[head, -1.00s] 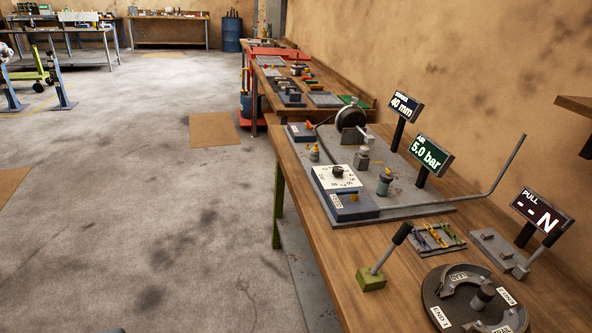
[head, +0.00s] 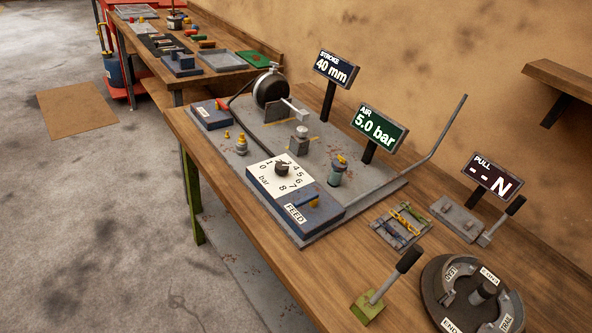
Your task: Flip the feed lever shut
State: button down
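A blue box (head: 325,218) with a white label (head: 295,213) reading FEED stands at the front corner of the grey plate on the workbench. The AIR display (head: 379,128) reads 5.0 bar. My gripper is not in view.
A green block with a black-handled lever (head: 400,270), a round dark fixture (head: 437,285) and a tool tray (head: 387,234) stand at the front right. A bent grey rod (head: 434,137) rises at the right. Open floor (head: 90,220) lies to the left.

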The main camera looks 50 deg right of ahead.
aim_at(313, 199)
jog(key=z, duration=0.35)
jog(key=i, duration=0.95)
jog(key=z, duration=0.45)
